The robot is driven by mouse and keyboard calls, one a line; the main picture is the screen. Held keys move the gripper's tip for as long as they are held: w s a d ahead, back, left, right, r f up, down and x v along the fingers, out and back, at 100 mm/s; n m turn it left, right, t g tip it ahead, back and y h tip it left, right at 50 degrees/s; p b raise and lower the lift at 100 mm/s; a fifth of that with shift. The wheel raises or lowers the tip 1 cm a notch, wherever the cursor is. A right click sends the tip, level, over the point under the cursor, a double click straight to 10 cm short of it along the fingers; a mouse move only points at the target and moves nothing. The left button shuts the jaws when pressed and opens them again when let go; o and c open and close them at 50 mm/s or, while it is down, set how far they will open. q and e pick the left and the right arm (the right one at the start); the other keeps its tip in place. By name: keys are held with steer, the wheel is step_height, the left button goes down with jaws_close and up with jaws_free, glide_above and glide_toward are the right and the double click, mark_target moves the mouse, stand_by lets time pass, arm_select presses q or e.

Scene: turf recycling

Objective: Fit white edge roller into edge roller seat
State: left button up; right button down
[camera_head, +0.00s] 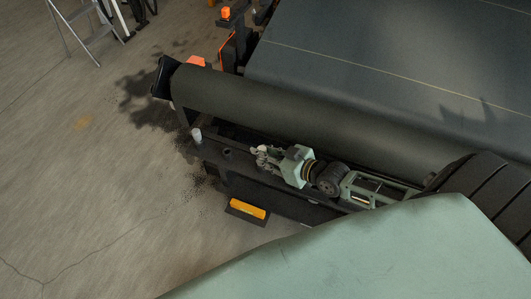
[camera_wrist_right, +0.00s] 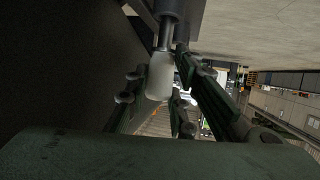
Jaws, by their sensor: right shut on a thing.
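My right gripper (camera_head: 265,156) is at the machine's near edge, its fingers pointing left. In the right wrist view the white edge roller (camera_wrist_right: 160,76) is between the fingers of my right gripper (camera_wrist_right: 158,82), which is shut on it. A metal shaft runs from the roller to a dark cylindrical post (camera_wrist_right: 168,8), in line with it. I cannot tell how far the shaft is in the post. In the head view the held roller is hard to separate from the pale fingertips. My left gripper is not in view.
A small white cylinder (camera_head: 196,134) stands on the left end of the dark machine frame. A dark ring (camera_head: 227,152) lies between it and my gripper. A long dark roller (camera_head: 290,105) runs behind. A yellow block (camera_head: 247,208) sits low in front.

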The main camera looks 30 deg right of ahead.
steer(key=shift+f+b, duration=0.85)
steer(key=shift+f, duration=0.3)
steer(key=c, duration=1.4)
jaws_free()
steer(key=shift+c, duration=0.2)
steer(key=v, duration=1.2)
steer(key=shift+a, duration=0.1)
